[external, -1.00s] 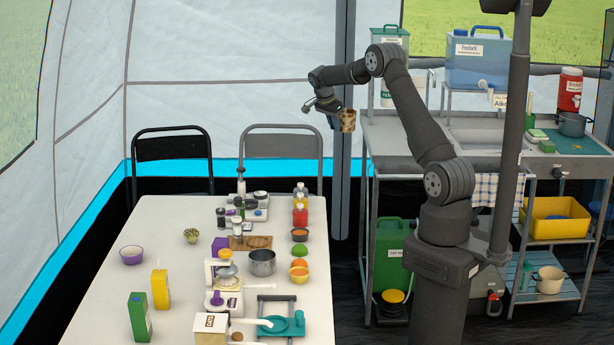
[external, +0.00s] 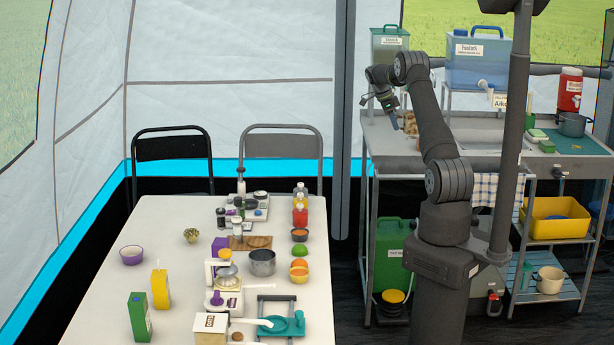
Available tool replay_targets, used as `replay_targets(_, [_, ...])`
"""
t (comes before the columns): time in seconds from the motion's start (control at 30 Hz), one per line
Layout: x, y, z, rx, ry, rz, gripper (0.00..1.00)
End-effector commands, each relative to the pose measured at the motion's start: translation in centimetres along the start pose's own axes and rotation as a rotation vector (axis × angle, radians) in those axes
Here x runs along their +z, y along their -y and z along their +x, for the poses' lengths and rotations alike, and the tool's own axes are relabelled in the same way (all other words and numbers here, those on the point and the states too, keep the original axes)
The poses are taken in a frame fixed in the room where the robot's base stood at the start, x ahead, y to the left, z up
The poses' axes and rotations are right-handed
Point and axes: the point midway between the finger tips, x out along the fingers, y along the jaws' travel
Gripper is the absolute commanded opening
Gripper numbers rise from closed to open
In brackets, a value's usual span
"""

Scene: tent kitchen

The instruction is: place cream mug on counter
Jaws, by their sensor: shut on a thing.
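My gripper (external: 392,114) points down over the left end of the grey metal counter (external: 376,138). It is shut on a mug with a tan and brown mottled look (external: 410,122). Only a small part of that mug shows beside the fingers; my arm hides the rest. I cannot tell whether the mug touches the counter. A plain cream vessel with a handle (external: 549,280) stands on the slatted lower shelf at the right, away from my gripper.
A green-lidded container (external: 389,45) and a blue water canister (external: 478,60) stand on raised racks behind the counter. A red jug (external: 570,90) and a grey pot (external: 573,124) are at its right end. The white table (external: 180,225) at left carries many items.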

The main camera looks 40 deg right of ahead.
Motion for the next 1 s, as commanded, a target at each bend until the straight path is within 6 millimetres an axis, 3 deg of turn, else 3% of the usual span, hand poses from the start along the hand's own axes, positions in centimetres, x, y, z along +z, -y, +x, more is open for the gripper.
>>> replay_targets(0.1, [3.2, 1.0, 0.7, -0.001, 0.0, -0.003, 0.0])
replay_targets(0.3, [6.4, 2.0, 1.2, -0.002, 0.001, -0.002, 0.0])
replay_targets(0.5, [7.3, 2.2, 1.7, -0.001, 0.0, 0.0, 0.0])
replay_targets(0.77, [8.5, 2.1, 4.9, 0.0, 0.0, -0.002, 0.0])
replay_targets(1.0, [8.6, 2.2, 5.0, -0.002, 0.001, -0.001, 0.0])
